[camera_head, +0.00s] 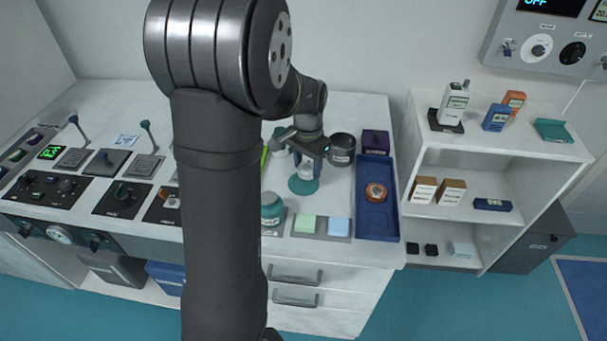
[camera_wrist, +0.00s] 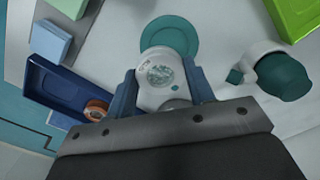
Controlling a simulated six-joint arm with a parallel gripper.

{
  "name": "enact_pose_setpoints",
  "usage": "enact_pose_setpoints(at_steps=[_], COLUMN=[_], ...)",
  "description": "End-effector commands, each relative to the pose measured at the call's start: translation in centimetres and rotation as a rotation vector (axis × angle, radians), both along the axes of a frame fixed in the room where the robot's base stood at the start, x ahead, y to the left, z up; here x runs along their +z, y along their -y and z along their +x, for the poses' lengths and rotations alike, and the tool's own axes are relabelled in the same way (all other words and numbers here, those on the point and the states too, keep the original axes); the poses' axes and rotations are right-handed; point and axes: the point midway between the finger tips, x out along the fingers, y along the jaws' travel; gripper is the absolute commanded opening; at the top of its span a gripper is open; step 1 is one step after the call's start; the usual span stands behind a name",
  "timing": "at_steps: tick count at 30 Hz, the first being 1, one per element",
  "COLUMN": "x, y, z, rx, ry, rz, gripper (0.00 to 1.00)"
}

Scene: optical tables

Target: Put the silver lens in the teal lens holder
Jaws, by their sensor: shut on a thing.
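My gripper (camera_wrist: 163,88) is shut on the silver lens (camera_wrist: 160,73), a pale round piece with a clear glassy centre, held between the two blue-grey fingers. In the head view my gripper (camera_head: 308,168) is over the bench, pointing down. The teal lens holder seems to be the flat teal disc (camera_wrist: 172,33), which also shows in the head view (camera_head: 303,186) under the gripper. In the wrist view the lens covers part of the disc's near edge. I cannot tell how high the lens is above it.
A blue tray (camera_head: 377,222) with a copper round piece (camera_head: 376,192) lies to the right. A dark round pot (camera_head: 342,148) and a purple box (camera_head: 375,141) stand behind. A teal-topped bottle (camera_head: 271,209) and green and blue blocks (camera_head: 306,223) are in front.

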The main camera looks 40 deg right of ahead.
Motion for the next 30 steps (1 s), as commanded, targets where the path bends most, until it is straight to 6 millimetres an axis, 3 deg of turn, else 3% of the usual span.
enact_pose_setpoints(at_steps=[3, 8, 15, 26, 27, 30], x=[-0.7, -1.6, -4.8, -5.2, -5.2, -5.2], y=[-0.2, -0.3, -0.3, -0.2, -0.2, -0.2], z=[1.1, 1.4, 1.4, 1.4, 1.4, 1.4], rx=[0.002, -0.001, 0.0, 0.0, 0.0, 0.0], ry=[0.0, 0.0, 0.0, 0.001, 0.001, 0.001], rz=[0.001, 0.001, 0.001, 0.0, -0.001, -0.001], gripper=[0.25, 0.25, 0.25, 0.25, 0.52, 0.7])
